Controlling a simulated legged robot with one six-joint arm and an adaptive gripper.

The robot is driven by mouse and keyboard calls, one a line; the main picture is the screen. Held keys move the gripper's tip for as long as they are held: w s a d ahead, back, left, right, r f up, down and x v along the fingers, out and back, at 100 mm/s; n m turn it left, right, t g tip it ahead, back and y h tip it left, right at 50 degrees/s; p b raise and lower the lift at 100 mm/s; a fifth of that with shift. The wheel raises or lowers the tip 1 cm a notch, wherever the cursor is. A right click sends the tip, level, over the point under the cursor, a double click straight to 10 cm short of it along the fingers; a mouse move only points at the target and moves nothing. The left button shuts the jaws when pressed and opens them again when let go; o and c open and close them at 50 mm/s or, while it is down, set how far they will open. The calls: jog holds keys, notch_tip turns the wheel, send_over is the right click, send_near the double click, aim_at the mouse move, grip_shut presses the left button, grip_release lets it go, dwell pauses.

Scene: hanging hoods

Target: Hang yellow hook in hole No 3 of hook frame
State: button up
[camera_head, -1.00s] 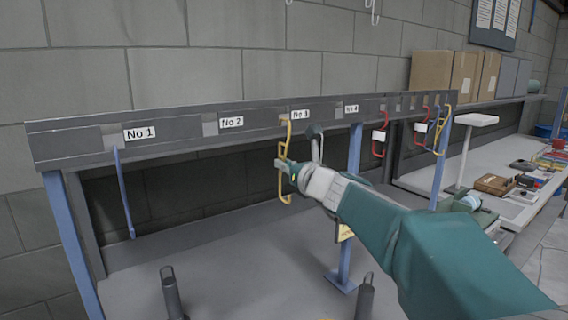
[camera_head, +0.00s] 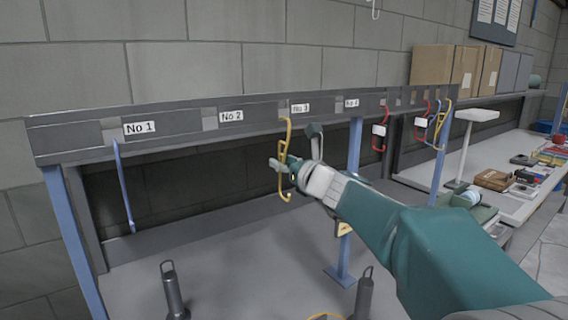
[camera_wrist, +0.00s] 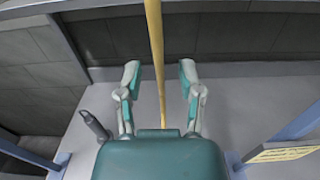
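The yellow hook (camera_head: 286,140) is upright at the hook frame (camera_head: 170,131), its top at the slot beside the No 3 label (camera_head: 300,108). Its lower end curves below my gripper (camera_head: 280,166). In the wrist view, the hook's straight shaft (camera_wrist: 155,35) passes between the two fingers of my gripper (camera_wrist: 159,75). The fingers are spread, with a gap on each side of the shaft. The hook's top is out of the wrist view, and I cannot see clearly how it sits in the slot.
A blue hook (camera_head: 123,190) hangs at No 1. Red hooks (camera_head: 380,132) and others hang farther right. Dark posts (camera_head: 174,290) stand on the grey surface below. A blue upright (camera_head: 350,200) is right of my gripper. Cardboard boxes (camera_head: 432,72) stand at the back right.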

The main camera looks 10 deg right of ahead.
jog(key=v, duration=1.1)
jog(key=s+a+f+n+g, duration=0.75)
jog(key=s+f+n, duration=0.35)
jog(key=n, duration=0.5)
jog(key=s+d+f+n+g+h, duration=0.3)
jog(key=s+d+f+n+h, duration=0.2)
jog(key=s+f+n, duration=0.5)
jog(key=s+n+h, duration=0.1)
jog(key=s+n, duration=0.3)
jog(key=n, duration=0.1)
jog(key=shift+n+g+h, duration=0.3)
jog(key=shift+g+h, duration=0.05)
jog(key=shift+h, duration=0.05)
